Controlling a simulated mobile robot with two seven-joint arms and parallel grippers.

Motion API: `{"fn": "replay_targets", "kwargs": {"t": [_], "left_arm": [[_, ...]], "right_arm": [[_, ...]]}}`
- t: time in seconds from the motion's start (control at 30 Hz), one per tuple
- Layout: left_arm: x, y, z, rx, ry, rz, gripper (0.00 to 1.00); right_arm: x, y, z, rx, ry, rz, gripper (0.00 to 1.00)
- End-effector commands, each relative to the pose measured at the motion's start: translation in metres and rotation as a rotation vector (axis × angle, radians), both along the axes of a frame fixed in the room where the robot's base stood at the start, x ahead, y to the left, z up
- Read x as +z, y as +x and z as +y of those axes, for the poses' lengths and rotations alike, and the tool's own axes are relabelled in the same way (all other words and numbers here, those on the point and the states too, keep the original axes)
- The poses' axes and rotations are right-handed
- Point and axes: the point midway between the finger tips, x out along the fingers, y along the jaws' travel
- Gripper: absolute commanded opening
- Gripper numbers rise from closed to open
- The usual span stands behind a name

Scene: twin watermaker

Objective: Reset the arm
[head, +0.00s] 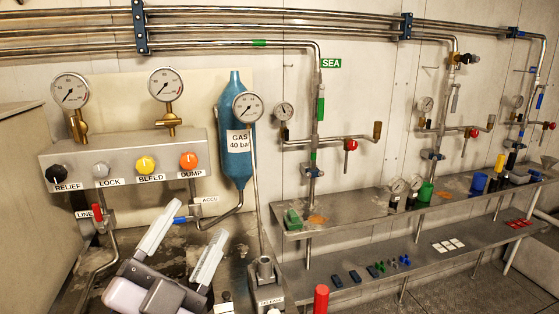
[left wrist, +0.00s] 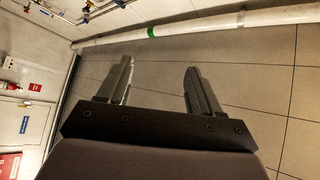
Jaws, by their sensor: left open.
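My left gripper (head: 181,247) is at the lower left of the head view, raised in front of the bench below the control panel. Its two light grey fingers are spread apart with nothing between them. My right gripper is in neither view.
A panel (head: 125,150) with RELIEF, LOCK, BLEED and DUMP knobs stands behind the gripper. A blue gas bottle (head: 236,150) hangs beside it. A red cylinder (head: 321,299) stands near the bottom. A steel shelf (head: 350,217) with small parts runs right.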

Motion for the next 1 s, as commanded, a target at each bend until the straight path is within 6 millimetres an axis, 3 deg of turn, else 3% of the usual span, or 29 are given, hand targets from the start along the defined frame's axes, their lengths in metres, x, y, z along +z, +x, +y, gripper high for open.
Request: {"fn": "replay_targets", "kwargs": {"t": [0.1,0.2,0.3,0.43,0.6,0.87,0.9,1.0], "left_arm": [[-0.067,0.013,0.035,0.101,-0.108,0.324,0.65],[-0.128,0.008,0.061,0.184,-0.187,0.596,0.65],[-0.188,-0.013,0.082,0.265,-0.257,0.866,0.65],[-0.252,-0.054,0.101,0.357,-0.323,1.173,0.65],[-0.302,-0.108,0.113,0.442,-0.372,1.460,0.65],[-0.342,-0.186,0.122,0.539,-0.411,1.799,0.65],[-0.347,-0.192,0.122,0.546,-0.415,1.825,0.65],[-0.358,-0.178,0.119,0.516,-0.425,1.771,0.65]], "right_arm": [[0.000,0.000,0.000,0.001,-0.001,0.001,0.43],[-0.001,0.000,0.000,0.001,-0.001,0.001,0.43],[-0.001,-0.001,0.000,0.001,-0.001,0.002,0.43],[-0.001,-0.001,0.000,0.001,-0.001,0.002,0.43],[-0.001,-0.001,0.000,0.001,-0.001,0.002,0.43],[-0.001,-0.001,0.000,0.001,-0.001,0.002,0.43],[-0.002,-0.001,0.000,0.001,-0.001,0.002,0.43],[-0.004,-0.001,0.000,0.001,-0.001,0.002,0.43]]}}
